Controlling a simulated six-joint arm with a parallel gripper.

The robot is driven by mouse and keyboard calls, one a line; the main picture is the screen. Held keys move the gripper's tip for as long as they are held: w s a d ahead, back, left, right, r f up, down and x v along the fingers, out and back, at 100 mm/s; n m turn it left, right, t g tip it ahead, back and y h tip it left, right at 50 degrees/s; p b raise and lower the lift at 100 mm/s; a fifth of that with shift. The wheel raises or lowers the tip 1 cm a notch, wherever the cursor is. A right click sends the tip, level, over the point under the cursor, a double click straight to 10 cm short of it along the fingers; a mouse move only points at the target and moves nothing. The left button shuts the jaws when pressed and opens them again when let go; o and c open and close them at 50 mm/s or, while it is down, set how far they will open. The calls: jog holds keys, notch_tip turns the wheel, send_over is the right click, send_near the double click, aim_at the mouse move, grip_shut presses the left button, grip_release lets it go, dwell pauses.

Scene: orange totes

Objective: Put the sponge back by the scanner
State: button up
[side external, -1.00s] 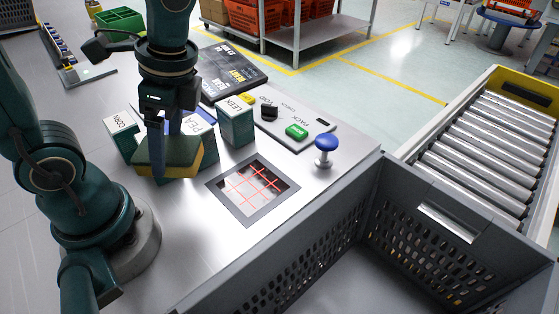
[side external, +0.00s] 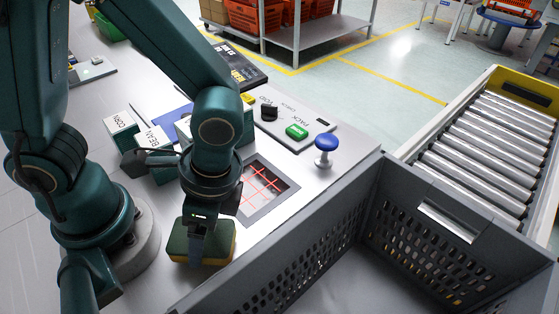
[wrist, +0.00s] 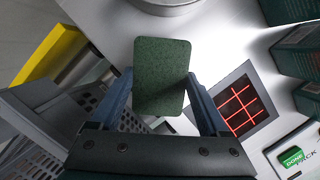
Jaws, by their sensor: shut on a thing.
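My gripper (side external: 201,232) is shut on the sponge (side external: 226,246), which has a dark green top and a yellow side. In the wrist view the sponge (wrist: 162,62) sits between the two fingers of the gripper (wrist: 160,100). In the side view it is just left of and in front of the scanner (side external: 262,185), a dark framed window with red crossing lines. The scanner also shows in the wrist view (wrist: 240,103), right of the sponge. I cannot tell whether the sponge touches the counter.
A grey perforated crate (side external: 425,217) stands close to the right of the sponge. Boxes labelled CORN (side external: 121,131) and BEAN (side external: 155,143) stand behind, left of my arm. A green button (side external: 297,132) and a blue knob (side external: 327,144) are beyond the scanner.

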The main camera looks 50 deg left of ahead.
aim_at(223, 237)
jog(key=shift+f, duration=0.6)
jog(key=shift+f, duration=0.15)
jog(key=o, duration=1)
jog(key=shift+o, duration=0.2)
jog(key=v, duration=1.2)
jog(key=w+a+r+n+t+h, duration=0.2)
jog(key=a+r+n+t, duration=0.1)
jog(key=a+n+t, duration=0.4)
jog(key=shift+a+n+t, duration=0.4)
jog(key=shift+a+n, duration=0.6)
jog(key=shift+a, duration=0.05)
jog(key=shift+w, duration=0.1)
